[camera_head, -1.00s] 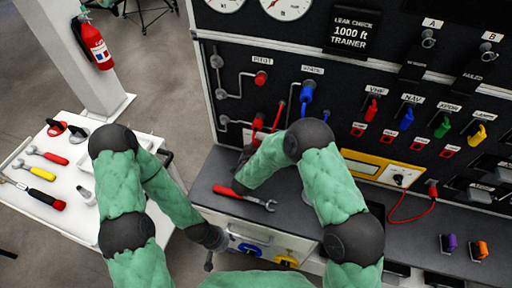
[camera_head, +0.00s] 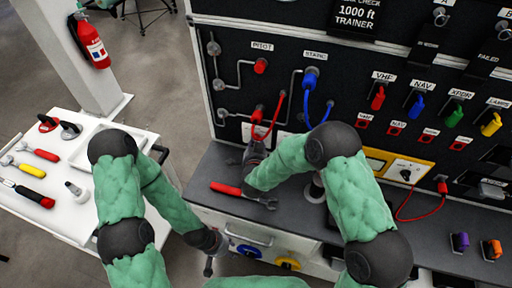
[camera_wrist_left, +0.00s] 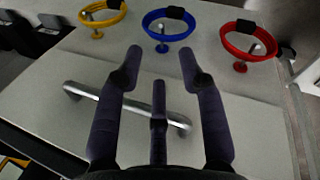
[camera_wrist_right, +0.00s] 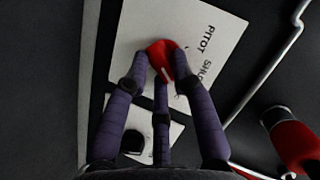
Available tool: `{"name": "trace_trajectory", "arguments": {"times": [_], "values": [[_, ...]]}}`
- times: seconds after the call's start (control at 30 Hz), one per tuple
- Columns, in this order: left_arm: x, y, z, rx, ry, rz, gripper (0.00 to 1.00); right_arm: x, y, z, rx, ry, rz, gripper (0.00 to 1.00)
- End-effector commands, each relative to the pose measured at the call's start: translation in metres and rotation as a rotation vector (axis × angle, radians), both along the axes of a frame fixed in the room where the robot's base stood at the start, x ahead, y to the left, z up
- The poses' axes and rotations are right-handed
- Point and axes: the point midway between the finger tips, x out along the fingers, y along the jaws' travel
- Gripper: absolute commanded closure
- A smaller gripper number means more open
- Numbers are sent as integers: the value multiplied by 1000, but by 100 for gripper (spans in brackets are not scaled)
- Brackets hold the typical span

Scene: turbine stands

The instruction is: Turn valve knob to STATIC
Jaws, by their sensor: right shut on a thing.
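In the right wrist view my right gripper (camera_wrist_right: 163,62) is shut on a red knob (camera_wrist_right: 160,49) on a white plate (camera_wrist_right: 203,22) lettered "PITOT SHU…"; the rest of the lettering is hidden. In the head view this gripper (camera_head: 255,145) is at the lower left of the black panel, and its fingers and the knob are mostly hidden. The STATIC label (camera_head: 315,56) is above a blue connector (camera_head: 311,76) with a blue hose. My left gripper (camera_wrist_left: 160,58) is open and empty before a drawer handle (camera_wrist_left: 90,98); it also shows low in the head view (camera_head: 208,266).
A wrench with a red handle (camera_head: 226,188) lies on the grey ledge below my right forearm. A red connector (camera_wrist_right: 293,140) and a pipe (camera_wrist_right: 270,75) are right of the held knob. A white tool cart (camera_head: 70,218) stands at the left.

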Motion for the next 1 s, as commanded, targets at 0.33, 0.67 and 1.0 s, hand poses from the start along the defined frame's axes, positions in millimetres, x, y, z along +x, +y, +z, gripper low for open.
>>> {"name": "trace_trajectory", "arguments": {"times": [0.33, 0.67, 1.0], "values": [[0, 0, -18, 0, 0, 0, 61, 1, -1, -1, 98, -34, -2, 100], [0, 0, -18, 0, 0, 0, 61, 1, -1, 0, 105, -36, -2, 100], [0, 0, -18, 0, 0, 0, 61, 0, -1, 0, 103, -35, -2, 51]]}}
